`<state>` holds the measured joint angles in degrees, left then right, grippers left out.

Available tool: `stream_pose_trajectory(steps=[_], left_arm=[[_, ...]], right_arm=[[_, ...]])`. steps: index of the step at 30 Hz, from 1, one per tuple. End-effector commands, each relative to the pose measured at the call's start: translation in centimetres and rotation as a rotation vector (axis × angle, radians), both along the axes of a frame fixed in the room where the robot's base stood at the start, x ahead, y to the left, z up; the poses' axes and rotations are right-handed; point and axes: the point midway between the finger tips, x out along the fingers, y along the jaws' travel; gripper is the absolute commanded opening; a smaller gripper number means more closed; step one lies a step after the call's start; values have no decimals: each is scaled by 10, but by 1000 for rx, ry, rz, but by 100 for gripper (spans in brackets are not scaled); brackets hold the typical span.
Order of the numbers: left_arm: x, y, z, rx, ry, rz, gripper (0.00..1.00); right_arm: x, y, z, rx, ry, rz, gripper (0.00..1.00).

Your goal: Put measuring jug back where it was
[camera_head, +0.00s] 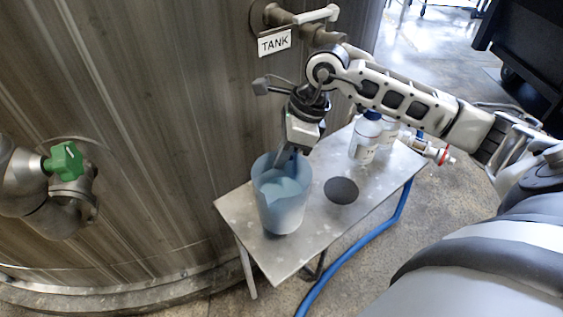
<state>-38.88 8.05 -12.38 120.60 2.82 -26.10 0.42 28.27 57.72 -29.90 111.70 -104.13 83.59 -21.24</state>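The measuring jug (281,205) is a translucent blue, open-topped vessel, upright at the left part of a small metal table (310,238). I cannot tell whether its base touches the table top. My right gripper (291,160) reaches down from above at the jug's back right rim. Its fingertips are partly hidden by the rim, so I cannot tell whether they are closed on the jug. A dark round disc (341,190) lies flat on the table, to the right of the jug. My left gripper is not in view.
White bottles, one with a blue cap (366,140), stand at the table's far right end. A large tank (150,110) with a TANK sign (274,42) rises behind. A green-handled valve (64,162) is at left. A blue hose (350,255) runs along the floor.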

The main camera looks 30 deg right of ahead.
Motion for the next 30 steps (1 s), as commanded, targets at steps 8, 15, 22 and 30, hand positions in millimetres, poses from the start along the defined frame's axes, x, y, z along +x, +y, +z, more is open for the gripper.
stream_pose_trajectory(steps=[8,15,22,30], left_arm=[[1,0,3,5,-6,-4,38],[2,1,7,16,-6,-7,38],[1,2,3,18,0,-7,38],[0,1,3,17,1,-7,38]], right_arm=[[11,-5,-13,4,-3,-2,0],[10,-4,-40,4,-3,-1,0],[9,-5,-43,0,-2,0,18],[9,-5,-42,0,-2,0,26]])
